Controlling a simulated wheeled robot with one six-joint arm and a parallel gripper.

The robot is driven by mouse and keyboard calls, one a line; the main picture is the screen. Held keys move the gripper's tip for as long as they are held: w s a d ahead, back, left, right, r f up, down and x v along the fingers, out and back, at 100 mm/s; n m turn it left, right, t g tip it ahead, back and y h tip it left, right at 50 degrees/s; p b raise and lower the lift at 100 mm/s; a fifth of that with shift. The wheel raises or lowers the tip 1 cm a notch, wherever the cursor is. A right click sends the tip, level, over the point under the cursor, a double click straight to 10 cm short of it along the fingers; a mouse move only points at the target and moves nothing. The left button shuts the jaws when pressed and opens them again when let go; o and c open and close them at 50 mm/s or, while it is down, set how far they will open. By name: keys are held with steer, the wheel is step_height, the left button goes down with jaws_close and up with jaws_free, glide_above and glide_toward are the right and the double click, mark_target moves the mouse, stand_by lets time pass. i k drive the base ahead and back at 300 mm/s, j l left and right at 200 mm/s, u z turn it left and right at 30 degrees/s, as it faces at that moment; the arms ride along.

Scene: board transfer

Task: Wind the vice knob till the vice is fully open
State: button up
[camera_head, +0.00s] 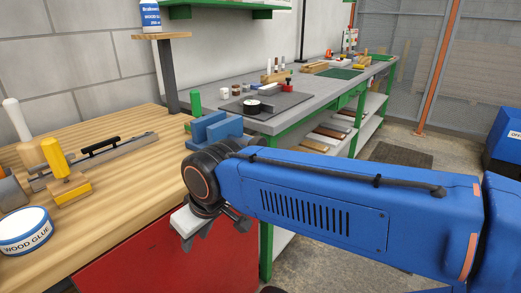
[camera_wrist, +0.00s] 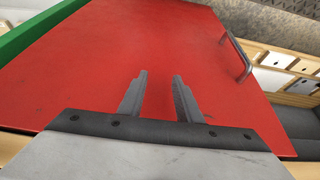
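The blue vice (camera_head: 213,129) sits at the right edge of the wooden workbench in the head view, with two upright blue jaws. My arm covers its lower front, and I cannot make out the knob in either view. In the head view my gripper hangs below the dark wrist joint, in front of the red cabinet and lower than the bench top. In the wrist view my gripper (camera_wrist: 160,88) has its two grey fingers apart with nothing between them. The red cabinet panel (camera_wrist: 130,55) fills the view beyond them. The vice is not in the wrist view.
The wooden bench (camera_head: 125,207) holds a wood glue tub (camera_head: 25,230), a yellow-handled tool (camera_head: 62,172) and a black-handled metal bar (camera_head: 105,152). A long grey bench (camera_head: 225,87) stands behind. A metal handle (camera_wrist: 235,55) sticks out from the red panel.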

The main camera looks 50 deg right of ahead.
mark_target(256, 141)
steer(key=k+l, duration=0.3)
steer(key=k, duration=0.15)
steer(key=j+z, duration=0.35)
steer(key=j, duration=0.55)
steer(key=k+j+z, duration=0.1)
steer(key=j+z, duration=0.25)
steer(key=j, duration=0.5)
steer(key=k+j, duration=0.35)
